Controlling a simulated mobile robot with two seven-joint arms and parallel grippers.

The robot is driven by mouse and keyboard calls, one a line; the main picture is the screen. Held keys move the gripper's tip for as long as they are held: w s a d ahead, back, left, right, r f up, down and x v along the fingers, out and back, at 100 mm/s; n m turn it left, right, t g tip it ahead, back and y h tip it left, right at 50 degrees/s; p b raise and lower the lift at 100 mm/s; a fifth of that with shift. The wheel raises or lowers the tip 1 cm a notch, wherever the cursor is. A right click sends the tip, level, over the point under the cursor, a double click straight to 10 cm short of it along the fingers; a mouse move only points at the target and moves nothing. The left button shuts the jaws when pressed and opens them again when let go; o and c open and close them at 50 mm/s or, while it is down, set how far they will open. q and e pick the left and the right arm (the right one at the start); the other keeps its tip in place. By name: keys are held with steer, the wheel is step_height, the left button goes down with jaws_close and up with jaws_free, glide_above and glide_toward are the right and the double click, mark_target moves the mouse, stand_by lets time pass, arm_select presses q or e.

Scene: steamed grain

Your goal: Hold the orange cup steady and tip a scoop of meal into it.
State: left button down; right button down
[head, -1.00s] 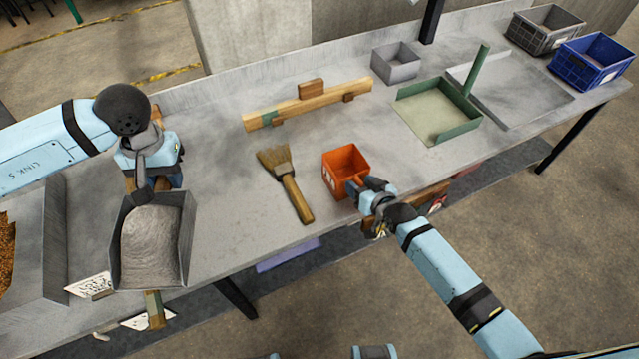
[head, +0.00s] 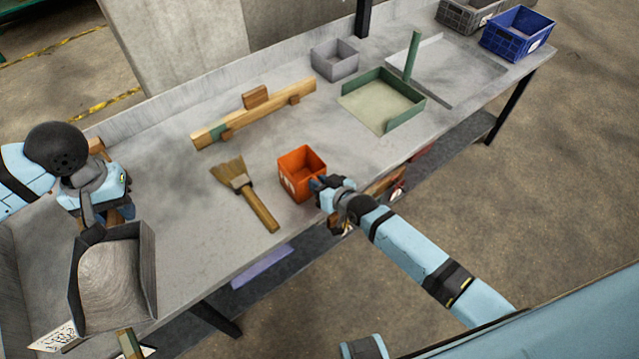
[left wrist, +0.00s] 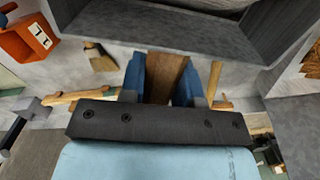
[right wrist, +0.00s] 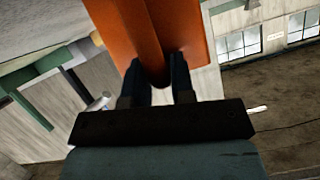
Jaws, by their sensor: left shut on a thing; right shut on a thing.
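The orange cup (head: 289,184) stands upright near the table's front edge in the head view, its opening facing up. My right gripper (head: 322,187) is shut on the cup's handle from the front right; the handle also shows between the fingers in the right wrist view (right wrist: 146,38). The grey metal scoop (head: 148,268) is at the left, to the left of the cup and apart from it, with a heap of grey meal (head: 108,280) in it. My left gripper (left wrist: 165,92) is shut on a wooden handle (left wrist: 166,72) at the scoop. The fingers are partly hidden in the head view.
A brush (head: 245,192) lies between scoop and cup. Behind are a wooden beam (head: 265,112), a small grey box (head: 335,66) and a green-walled tray (head: 378,108). A blue crate (head: 515,38) and a grey crate (head: 462,17) stand at the far right.

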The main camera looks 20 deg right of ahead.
steer(key=shift+s+f, duration=0.1)
steer(key=shift+f, duration=0.05)
stand_by(0.5)
arm_select(q)
steer(key=w+d+f+n, duration=0.3)
steer(key=w+d, duration=0.3)
steer(key=w, duration=0.3)
steer(key=w+d+f+n, duration=0.3)
steer(key=w+d+n, duration=0.2)
steer(key=w, duration=0.5)
steer(key=w+d+f+n, duration=0.3)
steer(key=w+d+n, duration=0.2)
steer(key=w+d, duration=0.4)
steer(key=shift+w+d+t, duration=0.15)
steer(key=shift+w+t, duration=0.15)
steer(key=shift+w, duration=0.3)
steer(key=s+d+r+m+t, duration=0.6)
steer(key=s+d+r+t, duration=0.3)
steer(key=r+t, duration=0.3)
steer(key=shift+d+r+t, duration=0.35)
steer(key=shift+r+t, duration=0.05)
steer(key=shift+t, duration=0.8)
